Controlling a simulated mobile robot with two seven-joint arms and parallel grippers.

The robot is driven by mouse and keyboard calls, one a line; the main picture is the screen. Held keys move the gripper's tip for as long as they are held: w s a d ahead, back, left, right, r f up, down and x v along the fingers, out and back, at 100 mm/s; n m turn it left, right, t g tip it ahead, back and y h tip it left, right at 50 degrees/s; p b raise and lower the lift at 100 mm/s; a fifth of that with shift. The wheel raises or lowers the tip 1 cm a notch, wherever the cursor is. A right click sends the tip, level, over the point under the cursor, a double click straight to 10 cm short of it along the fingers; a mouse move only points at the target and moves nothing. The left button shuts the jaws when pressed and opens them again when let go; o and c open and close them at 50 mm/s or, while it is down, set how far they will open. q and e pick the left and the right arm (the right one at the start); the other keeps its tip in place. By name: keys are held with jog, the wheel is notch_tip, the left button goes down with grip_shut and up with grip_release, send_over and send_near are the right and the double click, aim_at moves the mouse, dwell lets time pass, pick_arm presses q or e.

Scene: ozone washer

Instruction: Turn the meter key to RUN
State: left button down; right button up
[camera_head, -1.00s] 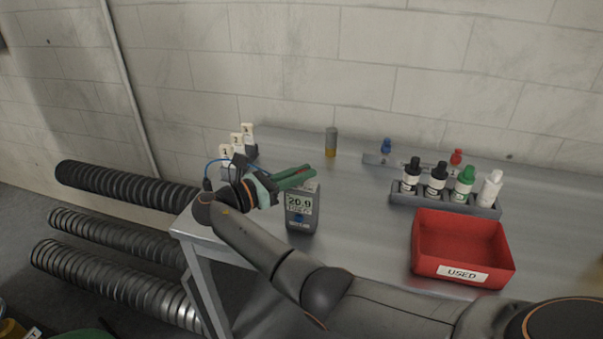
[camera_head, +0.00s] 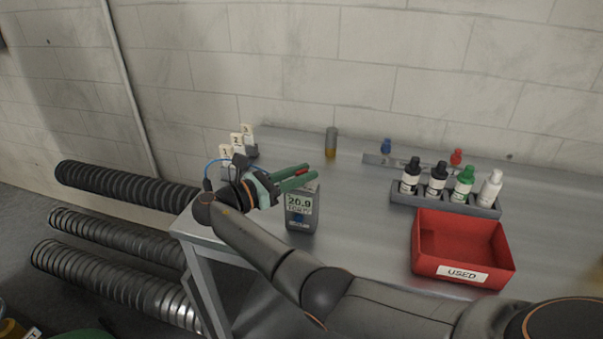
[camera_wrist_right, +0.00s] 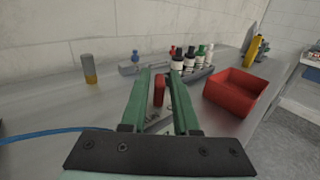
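The grey meter (camera_head: 300,210) stands upright near the left end of the steel bench, its display reading 20.9 and a blue mark below it. My right gripper (camera_head: 310,172) is at the meter's top, its green fingers apart. In the right wrist view, a red upright piece (camera_wrist_right: 158,90), which looks like the meter's key, stands between the open fingers (camera_wrist_right: 160,73). It appears closer to the left finger; I cannot tell whether they touch. The key's setting is not readable. My left gripper is not in view.
A red tray marked USED (camera_head: 463,272) and a rack of bottles (camera_head: 445,199) stand to the right. A vial with amber liquid (camera_head: 331,143) is behind the meter. Numbered white pieces (camera_head: 236,142) stand at the back left. The bench between meter and tray is clear.

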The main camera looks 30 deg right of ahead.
jog(key=shift+o, duration=1)
jog(key=shift+a, duration=0.1)
jog(key=a+b, duration=0.3)
jog(key=a, duration=0.9)
jog(key=shift+a, duration=0.2)
